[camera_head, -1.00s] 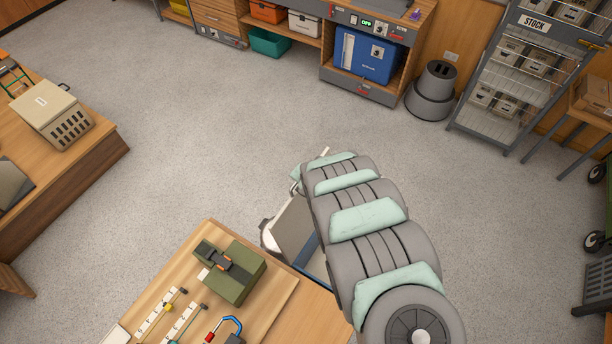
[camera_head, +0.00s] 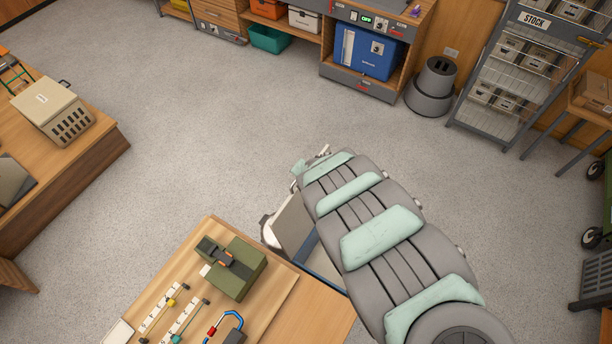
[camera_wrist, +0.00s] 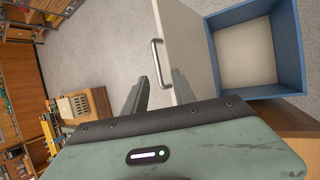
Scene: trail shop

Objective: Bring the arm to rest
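My arm reaches over the right edge of the wooden bench (camera_head: 323,315) in the head view, and its links hide most of my gripper there. The fingers look apart from the handle, though the depth is hard to judge. Behind the panel is an open blue-walled drawer (camera_wrist: 215,60) with a pale, empty floor. The pale panel (camera_head: 289,222) also shows beside the bench in the head view.
A beige crate (camera_head: 52,110) is on the left counter. A grey bin (camera_head: 432,92) and a stock rack (camera_head: 510,75) stand at the back. The middle floor is clear.

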